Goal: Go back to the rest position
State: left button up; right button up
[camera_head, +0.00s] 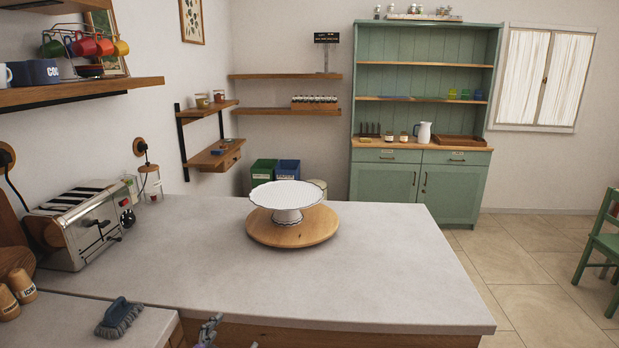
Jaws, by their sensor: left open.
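My left gripper (213,332) shows only in part at the bottom edge of the head view, low in front of the counter's front face. It is open and I see nothing held in it. The rest of it is cut off by the frame. My right gripper is not in view. The task names no object.
The grey counter (370,275) bears a white cake stand (287,197) on a round wooden board (292,236). A toaster (85,222) stands left. A brush (119,318) lies near the front left edge. A green hutch (425,130) stands behind.

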pick_arm(q)
jog(key=s+f+n+g+y, duration=0.1)
jog(key=s+f, duration=0.6)
jog(key=s, duration=0.3)
jog(key=s+f+n+g, duration=0.2)
jog(key=s+f, duration=0.5)
jog(key=s, duration=0.4)
jog(key=s+f+n+g+y, duration=0.1)
jog(key=s+f+n, duration=0.1)
jog(key=s+f, duration=0.5)
jog(key=s, duration=0.4)
jog(key=shift+a+g+y, duration=0.3)
jog(key=shift+g, duration=0.1)
jog(key=shift+f, duration=0.1)
